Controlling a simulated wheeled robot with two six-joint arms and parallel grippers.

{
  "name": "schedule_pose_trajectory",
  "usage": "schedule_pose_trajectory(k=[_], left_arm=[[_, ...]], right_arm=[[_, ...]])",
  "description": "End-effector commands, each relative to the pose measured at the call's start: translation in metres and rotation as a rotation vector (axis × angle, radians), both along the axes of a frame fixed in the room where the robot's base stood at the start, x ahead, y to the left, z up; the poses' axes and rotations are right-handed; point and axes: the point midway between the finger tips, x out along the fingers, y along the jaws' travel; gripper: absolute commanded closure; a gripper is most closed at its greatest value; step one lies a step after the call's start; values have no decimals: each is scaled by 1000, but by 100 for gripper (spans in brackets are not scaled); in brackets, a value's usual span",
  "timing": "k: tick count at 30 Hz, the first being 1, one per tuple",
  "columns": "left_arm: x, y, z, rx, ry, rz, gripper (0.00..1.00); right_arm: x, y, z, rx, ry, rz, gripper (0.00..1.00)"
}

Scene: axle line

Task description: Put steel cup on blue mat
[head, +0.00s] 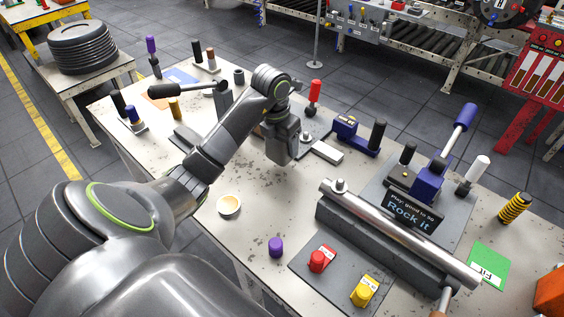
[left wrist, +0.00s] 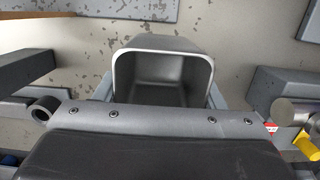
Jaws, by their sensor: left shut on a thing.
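The steel cup (left wrist: 162,80) is grey, with a rounded square mouth facing the camera in the left wrist view. My left gripper (left wrist: 160,98) is shut on it, with a finger on each side. In the head view my left gripper (head: 283,150) points down over the middle of the table; I cannot clearly tell the cup from the gripper there. The blue mat (head: 183,75) lies flat at the far left of the table, partly hidden behind a black-handled lever. My right gripper is not in view.
An orange mat (head: 157,91) lies beside the blue one, and a green mat (head: 489,266) is at the right. Upright handles, a blue vise-like part (head: 346,127) and a steel bar (head: 400,232) crowd the table (head: 205,240). A small pale bowl (head: 229,206) stands near the front edge.

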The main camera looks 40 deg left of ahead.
Motion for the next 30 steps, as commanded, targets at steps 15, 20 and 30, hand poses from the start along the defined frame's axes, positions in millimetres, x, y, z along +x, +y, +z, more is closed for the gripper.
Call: schedule_pose_trajectory(k=[15, 20, 30], left_arm=[[0, 0, -45, -1, 1, 0, 62], [0, 0, -47, 0, 1, 0, 62], [0, 0, -48, 0, 2, 1, 15]], right_arm=[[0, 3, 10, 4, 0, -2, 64], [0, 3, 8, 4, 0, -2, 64], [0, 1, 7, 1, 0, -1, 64]])
